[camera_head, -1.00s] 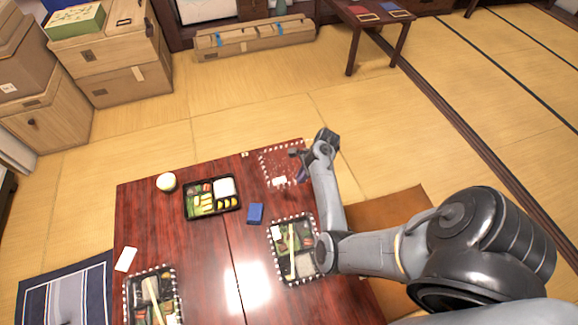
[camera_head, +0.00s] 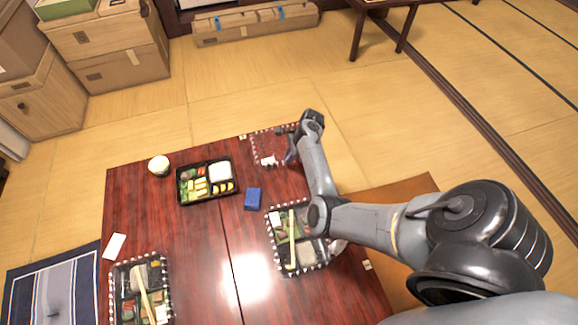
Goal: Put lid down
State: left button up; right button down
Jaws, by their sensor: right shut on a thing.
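A clear lid (camera_head: 262,147) with a white dashed-looking rim is at the far right corner of the dark red table (camera_head: 185,240). My right gripper (camera_head: 289,148) is shut on the lid's right side. The lid looks about level, and I cannot tell whether it touches the tabletop. White patches show at its near edge. My right arm comes in from the right and hides part of the table's right side. My left gripper is not in view.
An open bento (camera_head: 206,183) sits near the far side, with a white cup (camera_head: 159,166) on its left and a blue box (camera_head: 253,198) on its right. Clear-rimmed bentos stand at the right (camera_head: 292,254) and front left (camera_head: 141,286). The table's middle is clear.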

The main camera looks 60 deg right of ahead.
jog(key=shift+w+f, duration=0.15)
jog(key=shift+w, duration=0.05)
jog(key=shift+d+f+b, duration=0.1)
jog(key=shift+f+b, duration=0.35)
jog(key=shift+f, duration=0.05)
notch_tip(320, 180, down, 3)
jog(key=b, duration=0.2)
jog(key=shift+b, duration=0.3)
jog(key=shift+s, duration=0.1)
jog(key=c, duration=1.7)
grip_release()
jog(key=o, duration=0.4)
